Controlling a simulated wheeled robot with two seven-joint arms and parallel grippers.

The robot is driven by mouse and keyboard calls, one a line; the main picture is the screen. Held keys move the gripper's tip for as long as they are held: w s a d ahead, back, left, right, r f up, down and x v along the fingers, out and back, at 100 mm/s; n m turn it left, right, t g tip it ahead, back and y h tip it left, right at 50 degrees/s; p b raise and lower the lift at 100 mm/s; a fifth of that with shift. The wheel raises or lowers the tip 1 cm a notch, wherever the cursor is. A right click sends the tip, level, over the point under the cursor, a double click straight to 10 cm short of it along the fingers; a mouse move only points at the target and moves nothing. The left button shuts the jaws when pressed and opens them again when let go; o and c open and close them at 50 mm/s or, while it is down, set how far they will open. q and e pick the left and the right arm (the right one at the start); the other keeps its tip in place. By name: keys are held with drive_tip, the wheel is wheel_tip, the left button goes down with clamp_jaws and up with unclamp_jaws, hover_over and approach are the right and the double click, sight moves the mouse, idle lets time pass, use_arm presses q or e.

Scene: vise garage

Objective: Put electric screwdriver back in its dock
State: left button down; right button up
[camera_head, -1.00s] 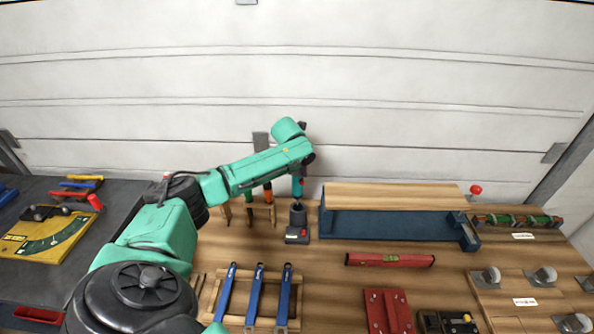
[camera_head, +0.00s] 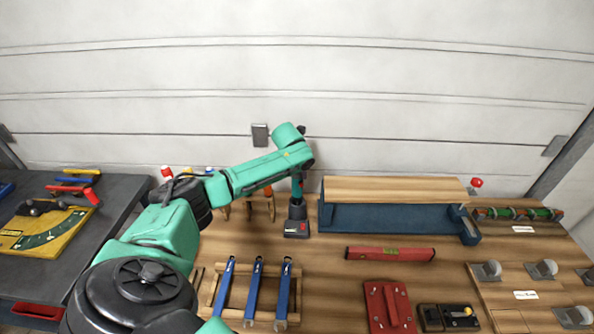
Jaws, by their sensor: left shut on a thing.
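My left arm reaches in from the left, and its gripper (camera_head: 297,180) points down over the dock. The left gripper is shut on the electric screwdriver (camera_head: 297,191), a teal and dark tool held roughly upright. The wrist and fingers hide most of the tool. My right gripper is not in view.
A blue tray-like box with a wooden top (camera_head: 395,215) stands just right of the dock. A wooden rack (camera_head: 262,205) with hanging tools is behind left. Blue-handled tools (camera_head: 255,290) lie in front. A red level (camera_head: 390,254) lies front right.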

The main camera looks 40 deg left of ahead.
sight(297, 187)
use_arm(q)
drive_tip(key=shift+f, duration=0.3)
drive_tip(key=shift+f, duration=0.1)
drive_tip(key=shift+f+b, duration=0.6)
drive_tip(key=shift+f, duration=0.85)
drive_tip(key=shift+f+b, duration=0.55)
drive_tip(key=shift+f, duration=0.35)
drive_tip(key=shift+w, duration=0.1)
drive_tip(key=shift+f, duration=0.55)
